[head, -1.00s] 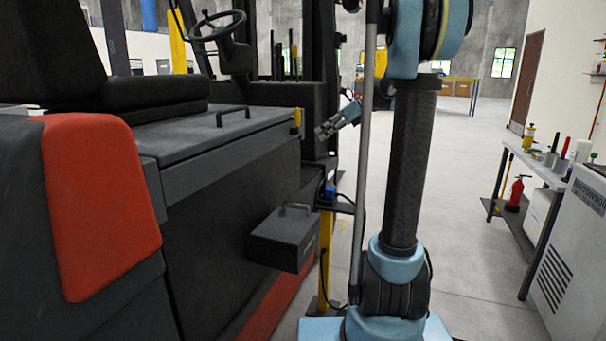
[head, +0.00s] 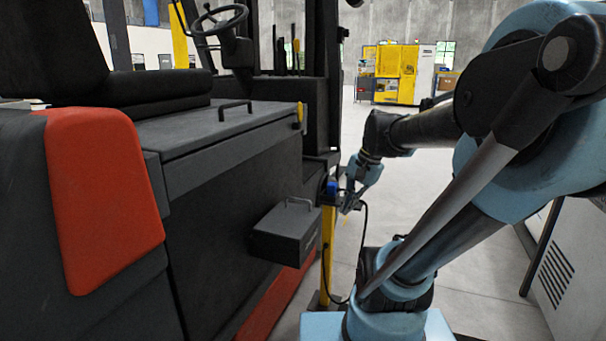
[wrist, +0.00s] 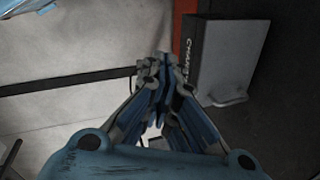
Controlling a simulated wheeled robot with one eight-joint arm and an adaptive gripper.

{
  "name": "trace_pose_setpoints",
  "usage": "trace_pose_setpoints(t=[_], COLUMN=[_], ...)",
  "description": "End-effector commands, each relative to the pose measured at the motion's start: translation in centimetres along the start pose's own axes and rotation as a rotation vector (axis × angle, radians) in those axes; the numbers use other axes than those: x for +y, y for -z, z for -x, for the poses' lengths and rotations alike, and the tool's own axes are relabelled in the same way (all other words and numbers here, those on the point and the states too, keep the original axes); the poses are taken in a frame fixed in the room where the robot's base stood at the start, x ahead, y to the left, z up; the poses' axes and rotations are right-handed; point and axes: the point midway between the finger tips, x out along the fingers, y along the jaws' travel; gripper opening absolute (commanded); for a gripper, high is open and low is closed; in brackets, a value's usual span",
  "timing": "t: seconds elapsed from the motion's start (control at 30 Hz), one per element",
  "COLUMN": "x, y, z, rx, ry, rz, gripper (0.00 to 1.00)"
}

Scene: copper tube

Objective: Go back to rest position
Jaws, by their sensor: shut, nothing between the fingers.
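My gripper (head: 347,208) hangs low beside the yellow post, to the right of the dark box in the head view. In the wrist view my gripper (wrist: 160,65) points away from the camera, its fingertips together with nothing between them. My arm is folded, with its elbow high at the right of the head view and its forearm reaching left. I see no copper tube in either view.
A dark forklift (head: 235,165) with a red panel fills the left. The dark box (head: 290,232) with a handle sits at its side, and also shows in the wrist view (wrist: 225,62). The yellow post (head: 327,250) stands beside it. A grey cabinet (head: 570,265) is at right.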

Motion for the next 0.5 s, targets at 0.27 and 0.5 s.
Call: trace_pose_setpoints(t=[0.27,0.5], x=[7.4,11.2], y=[-2.3,-2.8], z=[-4.2,-6.4], rx=[0.111,0.153], ry=[-0.142,-0.235], rz=[0.403,0.629], gripper=[0.0,0.0])
